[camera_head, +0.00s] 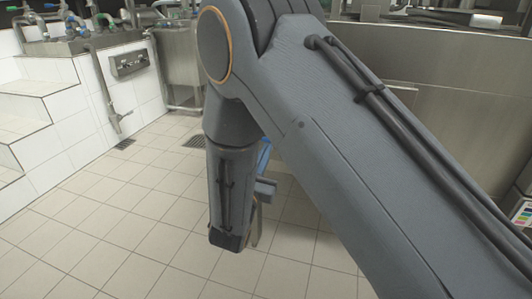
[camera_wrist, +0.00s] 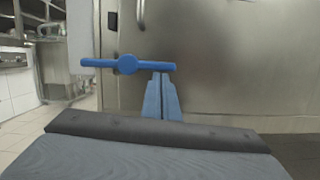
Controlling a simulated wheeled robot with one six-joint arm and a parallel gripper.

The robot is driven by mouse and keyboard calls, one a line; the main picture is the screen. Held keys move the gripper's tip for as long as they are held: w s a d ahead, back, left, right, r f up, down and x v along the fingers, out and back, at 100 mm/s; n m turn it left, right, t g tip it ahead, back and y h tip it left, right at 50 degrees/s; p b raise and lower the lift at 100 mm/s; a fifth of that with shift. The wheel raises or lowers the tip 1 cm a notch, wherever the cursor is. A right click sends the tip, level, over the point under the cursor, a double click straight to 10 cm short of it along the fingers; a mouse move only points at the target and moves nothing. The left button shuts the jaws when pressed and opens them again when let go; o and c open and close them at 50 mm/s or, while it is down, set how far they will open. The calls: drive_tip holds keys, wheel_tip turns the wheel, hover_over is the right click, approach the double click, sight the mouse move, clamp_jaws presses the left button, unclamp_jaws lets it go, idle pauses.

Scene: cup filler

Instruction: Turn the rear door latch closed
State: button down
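A blue bar-shaped latch handle (camera_wrist: 100,63) with a round hub lies about level in the wrist view, in front of a steel door panel (camera_wrist: 230,60). My gripper (camera_wrist: 160,76) has blue fingers, close together with only a thin dark line between them. Their tips end just under the right end of the bar. I cannot tell whether they touch it. Nothing shows held between them. In the head view my arm hides most of the gripper and the latch; only small blue parts show beside the wrist.
A curved steel handle (camera_wrist: 141,14) and a small black block (camera_wrist: 112,21) are on the panel above the latch. A steel sink (camera_head: 180,55) and white tiled steps (camera_head: 35,125) stand at the left. The tiled floor (camera_head: 110,220) there is clear.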

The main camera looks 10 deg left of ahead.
drive_tip(key=s+f, duration=0.6)
drive_tip(key=s, duration=0.3)
drive_tip(key=shift+s+a+f, duration=0.25)
drive_tip(key=shift+s+a, duration=0.05)
drive_tip(key=shift+s, duration=0.05)
idle(0.4)
